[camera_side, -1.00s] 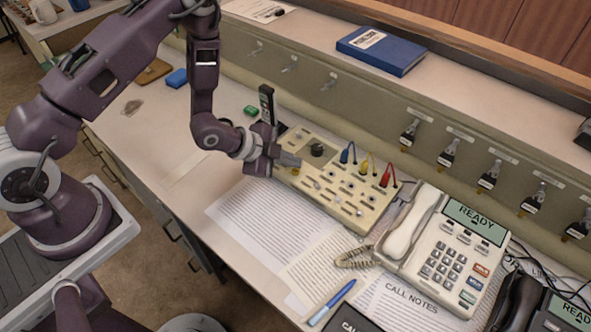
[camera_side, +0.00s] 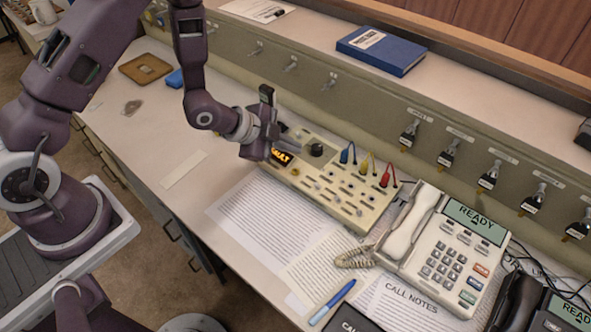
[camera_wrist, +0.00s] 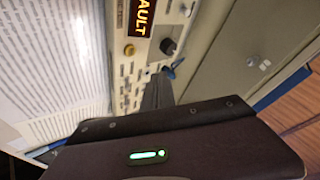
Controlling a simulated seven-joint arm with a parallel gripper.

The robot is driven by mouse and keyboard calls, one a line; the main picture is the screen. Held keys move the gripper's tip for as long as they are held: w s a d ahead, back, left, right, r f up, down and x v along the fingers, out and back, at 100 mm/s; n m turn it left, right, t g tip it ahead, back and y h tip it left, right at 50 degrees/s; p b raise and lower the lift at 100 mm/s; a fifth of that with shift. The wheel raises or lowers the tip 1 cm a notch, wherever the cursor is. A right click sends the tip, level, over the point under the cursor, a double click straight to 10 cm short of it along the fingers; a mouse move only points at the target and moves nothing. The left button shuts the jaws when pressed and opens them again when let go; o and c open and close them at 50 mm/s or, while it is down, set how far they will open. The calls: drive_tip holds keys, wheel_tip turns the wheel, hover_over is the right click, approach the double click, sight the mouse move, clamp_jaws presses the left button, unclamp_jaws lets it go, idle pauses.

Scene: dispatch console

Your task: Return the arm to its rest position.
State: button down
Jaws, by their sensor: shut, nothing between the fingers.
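My gripper (camera_side: 291,141) is shut and empty. In the side view it hangs over the left end of a cream console box (camera_side: 335,205), close above it; I cannot tell whether it touches. The box has a small display (camera_side: 282,156) with orange letters ending in "AULT", a black knob (camera_side: 316,150), and blue, yellow and red plugs. In the wrist view the shut fingers (camera_wrist: 158,88) point at the panel, with the display (camera_wrist: 141,18) and the knob (camera_wrist: 168,46) beyond them.
A phone (camera_side: 440,250) reading "READY" stands right of the box, with paper sheets (camera_side: 275,220) in front. A blue binder (camera_side: 381,50) lies on the shelf behind. Keys hang along the back panel. A brown tray (camera_side: 146,68) and blue block (camera_side: 175,79) lie at the left. The desk's left part is mostly clear.

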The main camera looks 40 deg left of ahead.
drive_tip(key=s+a+r+n+y, duration=0.2)
drive_tip(key=a+r+n, duration=0.1)
drive_tip(key=r, duration=0.6)
drive_tip(key=s+a+r+n+y, duration=0.1)
drive_tip(key=a+r+n+y, duration=0.15)
drive_tip(key=r, duration=0.55)
drive_tip(key=s+r+n+g, duration=0.1)
drive_tip(key=s+r+n, duration=0.3)
drive_tip(key=s, duration=0.8)
drive_tip(key=s+r+n+g, duration=0.1)
drive_tip(key=s+r+n, duration=0.3)
drive_tip(key=s, duration=0.8)
wheel_tip(320, 180, up, 2)
drive_tip(key=shift+s+d+r+g+h, duration=0.15)
drive_tip(key=shift+s+d+g+h, duration=0.05)
drive_tip(key=shift+d+g+h, duration=0.2)
drive_tip(key=shift+a, duration=0.1)
